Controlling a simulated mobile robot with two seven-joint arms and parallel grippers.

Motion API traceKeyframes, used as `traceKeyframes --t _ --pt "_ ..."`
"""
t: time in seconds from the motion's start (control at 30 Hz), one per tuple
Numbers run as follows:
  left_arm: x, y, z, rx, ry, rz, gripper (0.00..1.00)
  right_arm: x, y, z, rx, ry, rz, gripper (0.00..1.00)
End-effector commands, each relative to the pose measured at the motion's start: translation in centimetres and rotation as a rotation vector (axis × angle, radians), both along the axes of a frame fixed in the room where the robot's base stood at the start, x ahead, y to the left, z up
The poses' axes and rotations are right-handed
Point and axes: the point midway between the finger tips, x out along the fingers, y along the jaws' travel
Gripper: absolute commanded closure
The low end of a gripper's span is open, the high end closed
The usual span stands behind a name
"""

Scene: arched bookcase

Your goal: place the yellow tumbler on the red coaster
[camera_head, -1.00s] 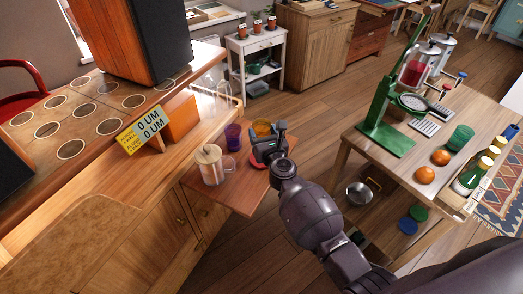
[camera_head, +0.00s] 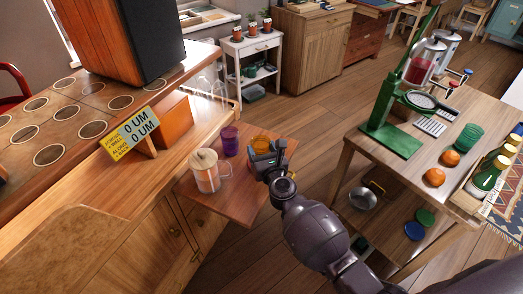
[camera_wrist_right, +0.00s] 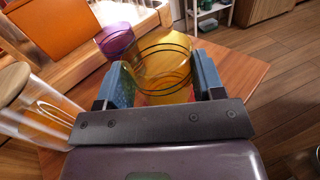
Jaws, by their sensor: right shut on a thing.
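The yellow tumbler (camera_head: 262,141) is upright above the small wooden table, and it fills the middle of the right wrist view (camera_wrist_right: 162,68). My right gripper (camera_head: 267,157) is shut on it, with one blue-padded finger on each side (camera_wrist_right: 162,82). The red coaster (camera_wrist_right: 168,98) shows only as a red patch under and through the tumbler's base in the wrist view. In the head view my gripper hides it. I cannot tell whether the base touches the coaster. My left gripper is not in view.
A purple tumbler (camera_head: 230,140) and a glass jar with a wooden lid (camera_head: 207,172) stand close on the left of the yellow tumbler. The wooden counter (camera_head: 95,190) rises left of the small table (camera_head: 224,206). A table with a green press (camera_head: 392,140) stands right.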

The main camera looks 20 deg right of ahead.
Motion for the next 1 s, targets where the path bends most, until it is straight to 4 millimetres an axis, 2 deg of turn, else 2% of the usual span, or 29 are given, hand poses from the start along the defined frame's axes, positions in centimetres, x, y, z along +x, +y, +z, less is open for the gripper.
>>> traceKeyframes --t 0.2,0.23,0.37,0.63,0.77,1.0 --pt "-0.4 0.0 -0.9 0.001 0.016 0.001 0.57 0.0 0.0 -0.6 0.000 0.001 0.000 0.67" --pt "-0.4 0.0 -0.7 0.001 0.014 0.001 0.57 0.0 0.0 -0.5 0.000 0.001 0.000 0.33" --pt "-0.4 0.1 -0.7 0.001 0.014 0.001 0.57 0.0 0.0 -0.3 0.000 0.000 0.000 0.14" --pt "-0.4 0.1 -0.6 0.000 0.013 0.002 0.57 0.0 0.0 -0.3 0.000 0.000 0.000 0.12" --pt "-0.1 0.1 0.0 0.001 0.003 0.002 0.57 0.1 0.0 0.4 -0.001 -0.003 0.000 0.12" --pt "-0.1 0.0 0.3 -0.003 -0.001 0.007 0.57 -3.3 -0.1 0.1 0.000 0.000 -0.001 0.12"
